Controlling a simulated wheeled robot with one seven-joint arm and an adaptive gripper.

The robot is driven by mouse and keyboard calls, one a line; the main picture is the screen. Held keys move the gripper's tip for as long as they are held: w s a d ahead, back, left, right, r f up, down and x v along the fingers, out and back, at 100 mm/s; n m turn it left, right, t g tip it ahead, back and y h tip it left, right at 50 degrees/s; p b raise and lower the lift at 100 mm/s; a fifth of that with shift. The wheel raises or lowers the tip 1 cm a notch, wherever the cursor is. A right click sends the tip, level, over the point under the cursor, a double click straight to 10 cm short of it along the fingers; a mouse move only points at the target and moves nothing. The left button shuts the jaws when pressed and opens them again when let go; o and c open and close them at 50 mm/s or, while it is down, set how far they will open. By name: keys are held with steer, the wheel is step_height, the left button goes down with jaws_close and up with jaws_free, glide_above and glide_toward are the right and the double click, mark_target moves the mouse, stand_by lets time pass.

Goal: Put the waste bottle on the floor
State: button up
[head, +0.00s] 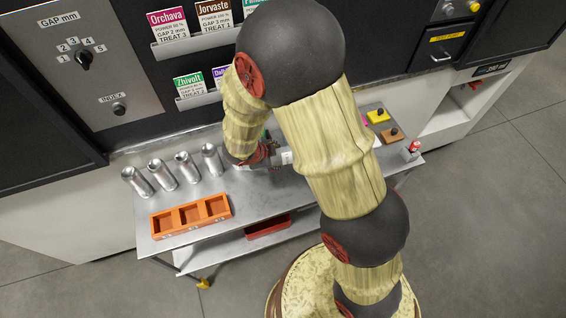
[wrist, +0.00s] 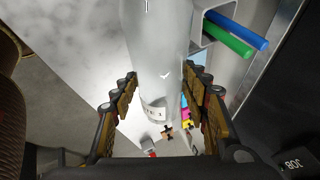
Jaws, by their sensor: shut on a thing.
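The waste bottle (wrist: 160,45) is a pale grey, smooth cylinder with a small white check mark and a label near its lower end in the wrist view. My gripper (wrist: 163,80) is shut on it, with one finger on each side. In the head view my gripper (head: 272,155) is low over the middle of the metal cart, and a small part of the bottle (head: 286,157) shows beside it. My arm hides most of the bottle there. I cannot tell whether the bottle touches the cart top.
The metal cart (head: 170,243) bears several silver cans (head: 162,174), an orange three-part tray (head: 192,215) and coloured blocks (head: 378,116). A red bin (head: 268,227) is on its lower shelf. Grey floor (head: 480,230) is clear at right.

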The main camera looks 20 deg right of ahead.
steer(key=b+x, duration=0.1)
steer(key=x, duration=0.2)
steer(key=d+b+x, duration=0.1)
steer(key=x, duration=0.3)
steer(key=shift+r, duration=0.2)
step_height(320, 180, down, 4)
steer(key=shift+w+d+r+b, duration=0.1)
steer(key=shift+d+r+b, duration=0.05)
steer(key=shift+b, duration=0.75)
steer(key=shift+r, duration=0.1)
steer(key=o, duration=1.1)
steer(key=shift+c, duration=0.2)
steer(key=shift+o, duration=0.5)
